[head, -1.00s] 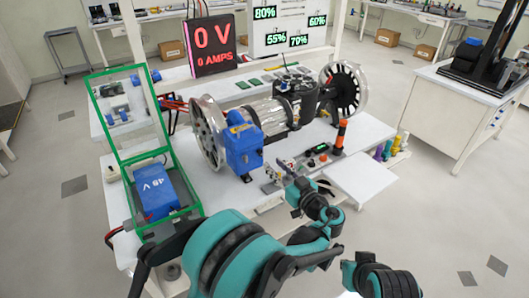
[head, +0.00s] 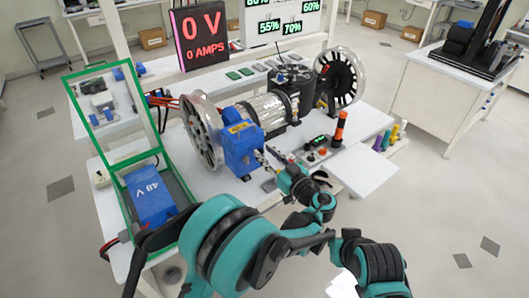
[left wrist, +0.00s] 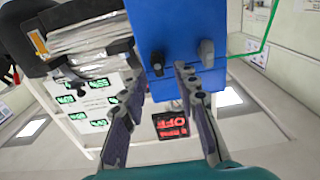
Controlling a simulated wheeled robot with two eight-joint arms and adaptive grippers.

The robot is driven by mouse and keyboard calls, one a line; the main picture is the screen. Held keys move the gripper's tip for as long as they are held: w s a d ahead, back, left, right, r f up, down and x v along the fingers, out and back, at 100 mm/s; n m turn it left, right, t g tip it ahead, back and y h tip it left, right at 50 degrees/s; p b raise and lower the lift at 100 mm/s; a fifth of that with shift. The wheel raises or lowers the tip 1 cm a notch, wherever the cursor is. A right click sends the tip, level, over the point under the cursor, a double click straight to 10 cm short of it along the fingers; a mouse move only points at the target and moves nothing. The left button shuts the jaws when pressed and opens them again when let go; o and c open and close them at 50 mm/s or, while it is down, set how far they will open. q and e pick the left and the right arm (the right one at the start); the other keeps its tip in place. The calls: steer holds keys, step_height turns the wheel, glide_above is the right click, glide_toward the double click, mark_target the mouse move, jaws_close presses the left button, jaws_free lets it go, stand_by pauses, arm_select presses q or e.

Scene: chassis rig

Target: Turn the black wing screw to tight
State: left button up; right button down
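The blue box (head: 243,148) of the chassis rig stands beside the left spoked wheel. In the left wrist view the blue box (left wrist: 180,30) fills the upper middle. A small dark knob (left wrist: 157,63), apparently the black wing screw, sticks out from it. My left gripper (left wrist: 159,72) is open, its fingertips either side of this knob with gaps; I cannot tell whether they touch it. A second, greyer knob (left wrist: 207,52) sits right of the fingers. In the head view my left gripper (head: 268,155) is close to the box's right side, where the screw is not discernible. My right gripper is out of view.
A green-framed case (head: 188,232) with a blue 48 V battery (head: 151,194) stands at the left. A red-and-black post (head: 339,130) and small control panel (head: 317,154) are right of the gripper. The display (head: 202,38) reads 0 V, 0 AMPS. A white side shelf (head: 362,170) is bare.

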arm_select(q)
jaws_close()
